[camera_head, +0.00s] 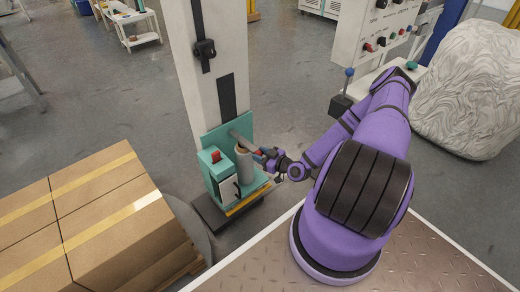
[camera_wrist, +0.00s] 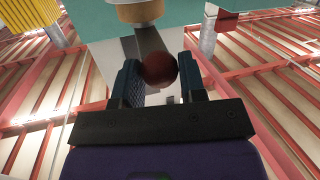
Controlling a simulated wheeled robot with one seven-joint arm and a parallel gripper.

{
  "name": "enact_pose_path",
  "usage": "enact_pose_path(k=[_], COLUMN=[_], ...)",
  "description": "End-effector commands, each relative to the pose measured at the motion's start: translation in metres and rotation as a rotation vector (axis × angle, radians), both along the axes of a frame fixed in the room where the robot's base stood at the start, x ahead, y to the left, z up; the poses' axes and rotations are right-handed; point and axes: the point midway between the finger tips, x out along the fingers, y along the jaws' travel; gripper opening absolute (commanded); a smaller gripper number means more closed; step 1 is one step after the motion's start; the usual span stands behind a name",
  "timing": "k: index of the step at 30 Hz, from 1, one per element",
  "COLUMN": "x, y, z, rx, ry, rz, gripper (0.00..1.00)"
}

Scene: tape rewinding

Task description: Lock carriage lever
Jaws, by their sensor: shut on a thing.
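The teal carriage (camera_head: 213,178) sits low on the white mast (camera_head: 216,85). A grey carriage lever (camera_head: 244,142) reaches from its upper part towards my gripper (camera_head: 266,158). In the wrist view, the lever's round dark red knob (camera_wrist: 159,69) lies between the two fingers of my gripper (camera_wrist: 158,82), and its dark bar (camera_wrist: 149,39) runs up away from the knob. My gripper is shut on this knob. In the head view, the fingers partly hide the knob.
A red button or switch (camera_head: 215,156) is on top of the carriage. Taped cardboard boxes (camera_head: 90,215) stand on a pallet at lower left. A control panel (camera_head: 375,30) and a marbled wrapped bulk (camera_head: 468,90) are at right. Open floor lies behind the mast.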

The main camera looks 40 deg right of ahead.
Motion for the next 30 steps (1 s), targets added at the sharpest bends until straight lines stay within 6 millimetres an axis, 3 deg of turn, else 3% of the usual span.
enact_pose_path(k=[6,19,20,22,23,30], x=[-0.001,-0.003,-0.003,-0.002,-0.002,-0.001], y=[0.001,0.001,0.001,0.001,0.001,0.000], z=[-0.011,-0.015,-0.015,-0.014,-0.014,-0.012], rx=[0.000,0.000,0.000,0.000,0.000,0.001], ry=[0.008,0.014,0.014,0.012,0.011,0.006], rz=[0.002,0.002,0.002,0.002,0.002,0.001], gripper=[0.00,0.00,0.42,0.58,0.62,0.62])
